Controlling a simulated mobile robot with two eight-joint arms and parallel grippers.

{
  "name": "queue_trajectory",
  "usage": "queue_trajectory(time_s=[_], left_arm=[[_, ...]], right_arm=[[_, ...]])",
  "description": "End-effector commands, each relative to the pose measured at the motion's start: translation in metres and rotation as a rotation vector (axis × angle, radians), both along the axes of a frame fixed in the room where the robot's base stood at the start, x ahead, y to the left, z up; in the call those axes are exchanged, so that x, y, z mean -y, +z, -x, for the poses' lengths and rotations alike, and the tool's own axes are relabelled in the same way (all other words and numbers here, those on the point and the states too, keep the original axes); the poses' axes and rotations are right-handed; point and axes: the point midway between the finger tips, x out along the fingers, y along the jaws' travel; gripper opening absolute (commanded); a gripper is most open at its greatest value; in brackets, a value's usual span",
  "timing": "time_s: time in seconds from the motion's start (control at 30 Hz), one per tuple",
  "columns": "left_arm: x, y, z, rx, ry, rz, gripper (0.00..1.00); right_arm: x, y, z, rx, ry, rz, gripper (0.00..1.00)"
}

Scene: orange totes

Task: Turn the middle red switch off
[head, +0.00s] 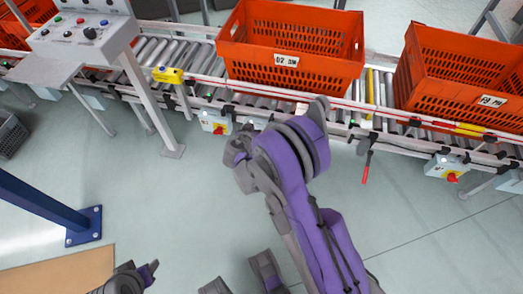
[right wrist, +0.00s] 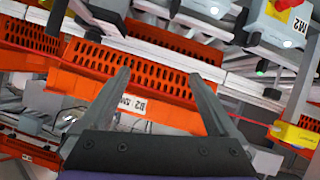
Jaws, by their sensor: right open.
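A switch box (head: 215,122) with a red switch (head: 218,130) on a yellow plate is mounted on the conveyor's near side, left of my right arm. A second such box (head: 447,166) with a red switch (head: 452,177) is at the right. In the right wrist view, a box marked M2 (right wrist: 275,24) shows part of a red switch (right wrist: 288,3) at the top right. My right gripper (right wrist: 158,84) is open with nothing between its fingers; in the head view its fingers are mostly hidden behind my purple wrist. My left gripper (head: 149,270) is low at the left; its jaw opening is unclear.
Orange totes (head: 290,82) and (head: 470,105) stand on the roller conveyor (head: 185,52). A red-handled lever (head: 367,166) hangs from its near edge. A button panel (head: 82,35) stands at the upper left, a blue post (head: 40,200) at the left.

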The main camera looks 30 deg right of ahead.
Motion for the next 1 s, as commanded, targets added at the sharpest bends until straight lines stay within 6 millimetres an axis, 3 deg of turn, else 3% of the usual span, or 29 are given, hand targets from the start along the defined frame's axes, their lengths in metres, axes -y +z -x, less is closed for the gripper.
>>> queue_trajectory(time_s=[0.03,0.17,0.3,0.4,0.5,0.6,0.77,1.0], left_arm=[[0.0,-0.019,-0.001,-0.007,0.0,0.0,0.5],[0.0,-0.047,-0.004,-0.016,0.0,0.0,0.5],[0.0,-0.074,-0.007,-0.025,0.0,0.0,0.5],[0.0,-0.089,-0.009,-0.029,0.0,0.0,0.5],[0.0,-0.098,-0.011,-0.03,0.0,0.0,0.5],[0.0,-0.103,-0.012,-0.031,0.0,0.0,0.5],[0.0,-0.106,-0.012,-0.031,0.0,0.0,0.5],[0.0,-0.112,-0.013,-0.032,0.0,0.0,0.5]], right_arm=[[0.001,-0.04,-0.01,0.038,-0.008,0.022,0.95],[0.004,-0.114,-0.025,0.163,-0.021,0.075,0.95],[0.002,-0.19,-0.026,0.298,-0.013,0.122,0.95],[-0.001,-0.234,-0.02,0.382,0.002,0.143,0.95],[-0.005,-0.264,-0.012,0.447,0.02,0.156,0.95],[-0.007,-0.282,-0.005,0.489,0.034,0.163,0.95],[-0.006,-0.292,-0.003,0.515,0.043,0.167,0.95],[0.02,-0.291,-0.029,0.517,0.041,0.17,0.95]])
